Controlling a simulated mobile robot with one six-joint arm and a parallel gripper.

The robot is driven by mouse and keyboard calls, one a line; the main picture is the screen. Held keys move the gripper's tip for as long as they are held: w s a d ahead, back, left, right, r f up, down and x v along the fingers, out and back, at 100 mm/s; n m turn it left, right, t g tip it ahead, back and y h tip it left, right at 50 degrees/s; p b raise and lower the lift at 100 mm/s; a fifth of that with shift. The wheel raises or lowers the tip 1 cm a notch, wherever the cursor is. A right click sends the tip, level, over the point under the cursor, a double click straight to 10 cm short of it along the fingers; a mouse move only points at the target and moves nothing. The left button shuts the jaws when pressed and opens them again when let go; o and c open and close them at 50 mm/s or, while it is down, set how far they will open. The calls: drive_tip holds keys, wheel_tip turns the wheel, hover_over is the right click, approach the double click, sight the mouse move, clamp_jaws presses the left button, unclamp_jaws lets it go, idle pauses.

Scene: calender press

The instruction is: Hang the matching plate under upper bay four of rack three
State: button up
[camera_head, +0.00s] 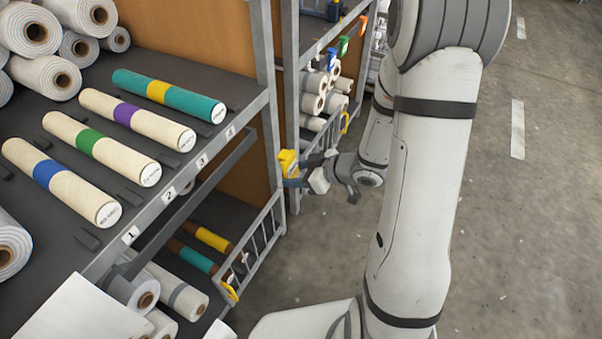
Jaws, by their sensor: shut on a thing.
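My gripper (302,172) is shut on a yellow plate (288,162). It holds the plate beside the grey front upright of the near rack, at the right end of its upper shelf. Whether the plate touches the rack, I cannot tell. The upper shelf's front rail (183,182) carries labels 1 to 4, with label 4 (230,133) nearest the upright. Behind label 4 lies a teal roll with a yellow band (158,91). No plate shows under label 4. No rack number is readable.
Rolls with purple (126,112), green (90,140) and blue (48,173) bands lie in the other upper bays. A barred gate (262,240) stands out below. Green (343,46), blue (331,58) and orange (363,25) pieces hang on the neighbouring rack. The floor at right is clear.

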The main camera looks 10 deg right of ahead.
drive_tip(key=w+a+f+b, duration=0.1)
drive_tip(key=w+a+b, duration=0.3)
drive_tip(key=w+a, duration=0.4)
drive_tip(key=shift+w+a+f, duration=0.2)
drive_tip(key=shift+a+f, duration=0.2)
drive_tip(key=shift+a, duration=0.95)
idle(0.5)
